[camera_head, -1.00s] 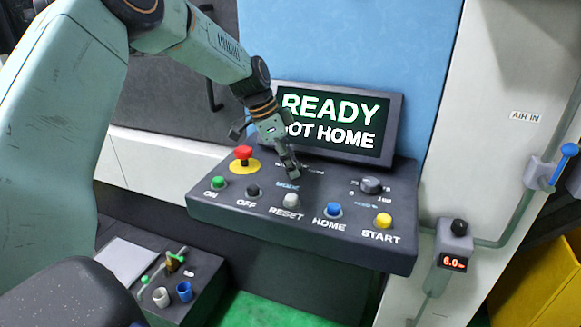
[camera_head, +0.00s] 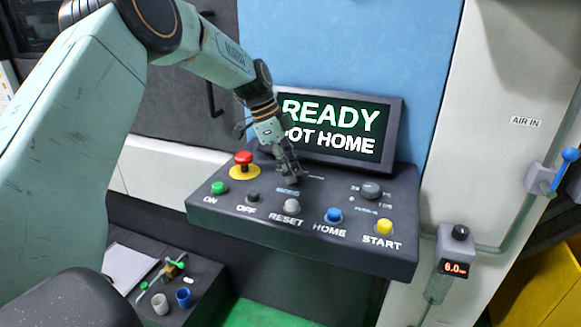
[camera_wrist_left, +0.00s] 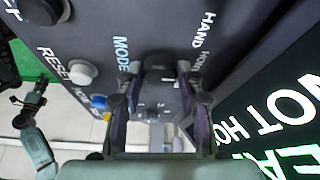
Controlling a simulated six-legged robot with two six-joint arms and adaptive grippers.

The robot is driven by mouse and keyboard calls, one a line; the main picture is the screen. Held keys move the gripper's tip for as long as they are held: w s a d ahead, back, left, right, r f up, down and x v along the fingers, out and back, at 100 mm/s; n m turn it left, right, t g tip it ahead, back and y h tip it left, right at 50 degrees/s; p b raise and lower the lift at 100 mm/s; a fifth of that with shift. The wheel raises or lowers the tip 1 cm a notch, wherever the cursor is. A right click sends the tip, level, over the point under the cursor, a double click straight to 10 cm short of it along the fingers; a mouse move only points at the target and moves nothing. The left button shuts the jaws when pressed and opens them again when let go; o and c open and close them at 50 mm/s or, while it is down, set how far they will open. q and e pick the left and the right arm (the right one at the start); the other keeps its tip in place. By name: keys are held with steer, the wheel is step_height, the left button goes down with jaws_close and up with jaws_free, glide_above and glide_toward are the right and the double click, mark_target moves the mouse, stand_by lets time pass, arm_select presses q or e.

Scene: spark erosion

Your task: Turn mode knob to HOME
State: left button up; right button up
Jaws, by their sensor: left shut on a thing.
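The control panel (camera_head: 300,228) has a dark mode knob (camera_wrist_left: 158,62) behind the MODE label. My left gripper (camera_head: 291,178) comes down from the upper left onto it and hides most of the knob in the head view. In the left wrist view the two fingertips (camera_wrist_left: 157,70) of my left gripper stand on either side of the knob, shut on it. The lettering HAND shows beyond the knob, with a second word partly hidden by a finger. The screen (camera_head: 338,128) reads READY and, partly covered, NOT HOME. My right gripper (camera_wrist_left: 32,97) seems to show small in the wrist view.
In front of the knob are the grey RESET button (camera_head: 292,205), blue HOME button (camera_head: 334,215) and yellow START button (camera_head: 384,227). The red emergency stop (camera_head: 243,159) is to the left. The screen stands close behind the gripper.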

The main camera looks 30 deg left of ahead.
arm_select(q)
steer(key=o, duration=0.8)
steer(key=shift+w+r, duration=0.1)
steer(key=shift+r, duration=0.1)
steer(key=o, duration=0.4)
steer(key=shift+f, duration=0.1)
steer(key=v, duration=1.2)
